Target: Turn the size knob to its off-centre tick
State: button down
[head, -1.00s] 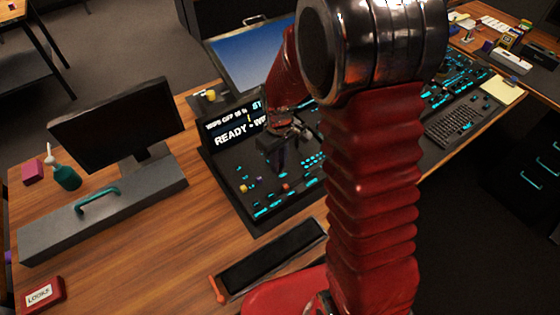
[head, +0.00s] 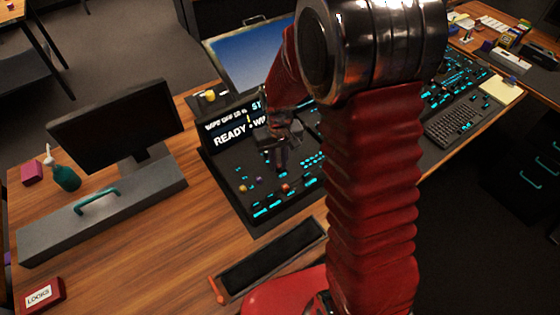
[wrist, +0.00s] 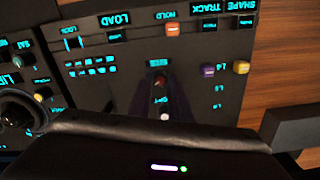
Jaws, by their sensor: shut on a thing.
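The size knob (wrist: 158,82) is a small dark, reddish-topped knob beside an upside-down SIZE label (wrist: 158,63) in the wrist view. My gripper (wrist: 159,86) has one dark finger on each side of it and is shut on it. The tick marks and the knob's pointer are too dark or hidden to make out. In the head view my gripper (head: 281,166) reaches down onto the left part of the black control panel (head: 238,196). The knob cannot be picked out there.
A white knob (wrist: 164,117) lies close behind the fingers. An orange button (wrist: 172,29), a yellow knob (wrist: 241,67) and a purple knob (wrist: 207,70) stand nearby. A lit READY display (head: 236,132) rises behind the panel. A grey monitor (head: 115,125) stands to the left.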

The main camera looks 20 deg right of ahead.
aim_at(280, 173)
jog(key=shift+w+r, duration=0.15)
jog(key=shift+w, duration=0.2)
jog(key=c, duration=2.1)
grip_release()
jog(key=o, duration=0.5)
jog(key=shift+s, duration=0.2)
jog(key=shift+c, duration=0.2)
notch_tip(280, 173, up, 14)
jog(key=shift+f, duration=0.25)
jog(key=s+r+t, duration=0.2)
jog(key=s+r, duration=0.4)
jog(key=s, duration=0.3)
jog(key=s+r+t, duration=0.3)
jog(key=s+r, duration=0.3)
jog(key=s, duration=0.4)
jog(key=shift+s+d+m+t, duration=0.2)
jog(key=shift+m+t, duration=0.1)
